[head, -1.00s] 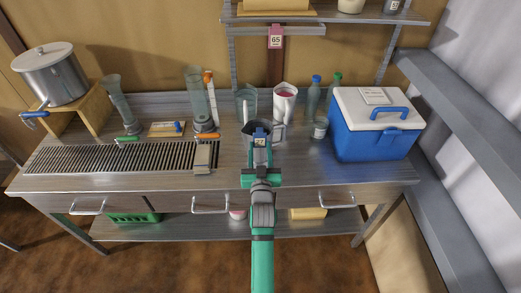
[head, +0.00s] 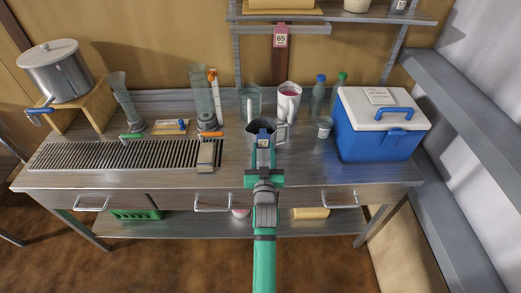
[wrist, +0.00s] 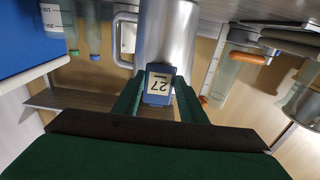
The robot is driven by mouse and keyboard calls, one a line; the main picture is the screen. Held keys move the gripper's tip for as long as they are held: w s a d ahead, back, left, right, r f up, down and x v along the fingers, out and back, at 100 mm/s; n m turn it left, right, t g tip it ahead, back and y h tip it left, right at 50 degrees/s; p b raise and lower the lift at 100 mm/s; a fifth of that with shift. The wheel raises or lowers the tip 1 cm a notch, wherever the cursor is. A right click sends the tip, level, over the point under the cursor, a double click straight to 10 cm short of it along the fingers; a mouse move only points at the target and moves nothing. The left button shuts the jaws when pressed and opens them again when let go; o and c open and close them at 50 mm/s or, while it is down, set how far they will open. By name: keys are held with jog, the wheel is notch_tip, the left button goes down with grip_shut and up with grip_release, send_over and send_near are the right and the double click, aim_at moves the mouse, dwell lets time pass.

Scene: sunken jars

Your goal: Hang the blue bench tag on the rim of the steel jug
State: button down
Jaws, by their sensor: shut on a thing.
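The steel jug (head: 254,134) stands on the bench, its handle on the right and its dark mouth facing up. My gripper (head: 264,165) is shut on the blue bench tag (head: 263,139), which has a pale label. In the wrist view, which is upside down, the tag (wrist: 159,85) reads 27 and sits between the fingers (wrist: 158,100). The jug (wrist: 168,35) is right behind it there. The tag overlaps the jug's near rim in both views. I cannot tell whether it touches or hooks over the rim.
A glass beaker (head: 250,98) and a white jug (head: 289,100) stand behind the steel jug. A small cup (head: 324,128), bottles and a blue cooler (head: 375,138) are to the right. A brush-like block (head: 206,155) and a drain grate (head: 105,155) lie to the left.

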jog(key=shift+s+d+f, duration=0.1)
jog(key=shift+d, duration=0.15)
jog(key=shift+a, duration=0.1)
jog(key=shift+a+f, duration=0.15)
jog(key=shift+f, duration=0.1)
jog(key=shift+f, duration=0.35)
dwell(0.3)
jog(key=c, duration=1.3)
grip_release()
jog(key=shift+o, duration=1.4)
jog(key=shift+a, duration=0.1)
jog(key=shift+d, duration=0.2)
